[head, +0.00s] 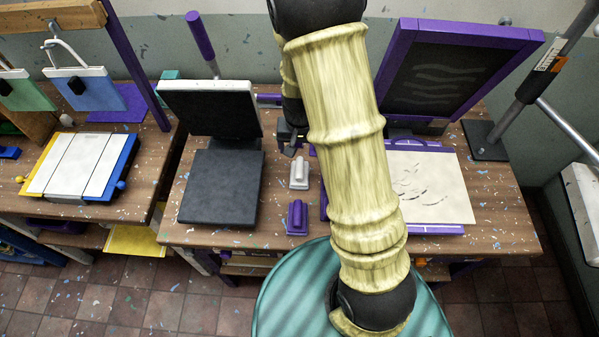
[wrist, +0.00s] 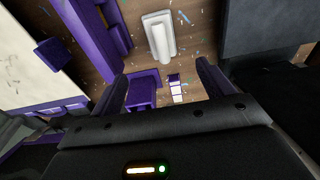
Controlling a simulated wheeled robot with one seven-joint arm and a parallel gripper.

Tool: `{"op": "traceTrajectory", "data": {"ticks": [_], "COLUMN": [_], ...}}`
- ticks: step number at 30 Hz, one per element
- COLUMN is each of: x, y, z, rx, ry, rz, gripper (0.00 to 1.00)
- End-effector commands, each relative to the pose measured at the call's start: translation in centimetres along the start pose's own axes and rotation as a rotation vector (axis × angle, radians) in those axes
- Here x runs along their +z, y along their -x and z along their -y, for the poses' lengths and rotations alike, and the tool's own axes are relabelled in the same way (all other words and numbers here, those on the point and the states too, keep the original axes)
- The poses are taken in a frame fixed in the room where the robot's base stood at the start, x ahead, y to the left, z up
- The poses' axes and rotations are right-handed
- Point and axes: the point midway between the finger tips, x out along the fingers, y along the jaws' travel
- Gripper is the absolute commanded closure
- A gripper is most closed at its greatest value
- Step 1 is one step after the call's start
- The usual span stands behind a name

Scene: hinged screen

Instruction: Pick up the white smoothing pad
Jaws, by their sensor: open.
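The white smoothing pad (head: 299,173) lies on the wooden table between the black press and the paper print. It has a flat base with a raised grip along it. In the wrist view the white pad (wrist: 159,38) is near the top centre, beyond the fingertips. My gripper (wrist: 163,82) is open, with its two dark purple fingers apart and the pad clear of them. In the head view my gripper (head: 291,148) shows partly beside my arm, just behind the pad. A similar purple pad (head: 297,216) lies nearer the front edge.
The black press (head: 220,187) with its raised lid stands left of the pad. The paper print (head: 428,187) on a purple-edged base lies to the right, with a raised purple-framed screen (head: 448,72) behind it. A purple block (wrist: 143,88) lies near the left finger.

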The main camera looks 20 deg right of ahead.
Motion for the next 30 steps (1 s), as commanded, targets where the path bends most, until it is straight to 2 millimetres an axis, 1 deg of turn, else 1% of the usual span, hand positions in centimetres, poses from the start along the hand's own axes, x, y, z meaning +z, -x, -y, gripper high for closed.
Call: {"op": "traceTrajectory", "data": {"ticks": [3, 18, 22, 30], "x": [0.1, 0.0, 0.0, 0.0], "y": [-1.8, -8.3, -9.2, -9.4], "z": [0.0, 0.0, 0.1, 0.1], "rx": [0.001, 0.001, -0.001, -0.001], "ry": [0.0, 0.0, 0.001, 0.002], "rz": [0.004, 0.003, 0.001, -0.001], "gripper": [0.2, 0.2, 0.2, 0.2]}}
